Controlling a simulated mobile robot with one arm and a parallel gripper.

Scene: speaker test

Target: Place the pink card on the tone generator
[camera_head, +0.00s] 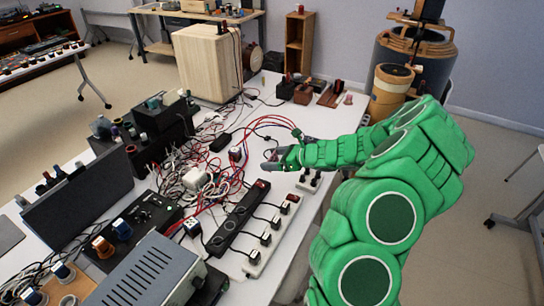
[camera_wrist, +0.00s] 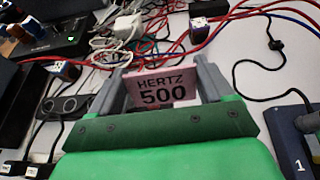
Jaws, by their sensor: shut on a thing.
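The pink card (camera_wrist: 163,90) reads "HERTZ 500" and sits between the two grey fingers of my gripper (camera_wrist: 161,76) in the wrist view. The fingers are shut on it, and it faces the wrist camera. In the head view my gripper (camera_head: 277,161) is over the white table, right of the cable tangle; the card is not clear there. I cannot tell for sure which device is the tone generator. A black box with knobs (camera_head: 150,212) at the left front and a grey metal box (camera_head: 150,275) nearer the front edge both stand apart from my gripper.
Red and white cables (camera_head: 205,172) tangle across the middle of the table (camera_head: 285,215). A black power strip (camera_head: 235,222) lies in front of my gripper. A wooden speaker cabinet (camera_head: 205,62) stands at the back. A dark panel (camera_head: 80,190) stands at the left.

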